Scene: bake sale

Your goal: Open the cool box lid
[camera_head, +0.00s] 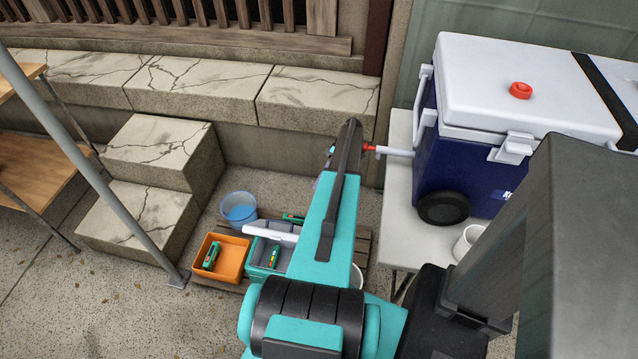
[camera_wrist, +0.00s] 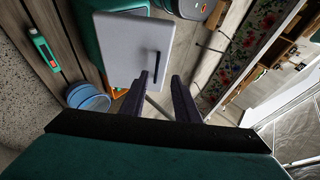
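The cool box (camera_head: 458,165) is dark blue with a white lid (camera_head: 500,70) and stands on a pale table at the right of the head view. Its lid lies flat and looks shut. A white latch (camera_head: 512,148) is on the front side and a red round cap (camera_head: 521,90) is on the lid top. My gripper (camera_wrist: 159,85) shows in the wrist view with its two dark fingers apart and nothing visible between them. In the head view my teal arm is left of the cool box, and the fingers cannot be made out clearly.
The pale table (camera_head: 398,215) also holds a white cup (camera_head: 467,241) in front of the cool box. An orange crate (camera_head: 232,258) and a blue bucket (camera_head: 238,209) are low at the left. Stone steps (camera_head: 160,150) are behind. A white panel (camera_wrist: 130,45) lies beyond the fingers.

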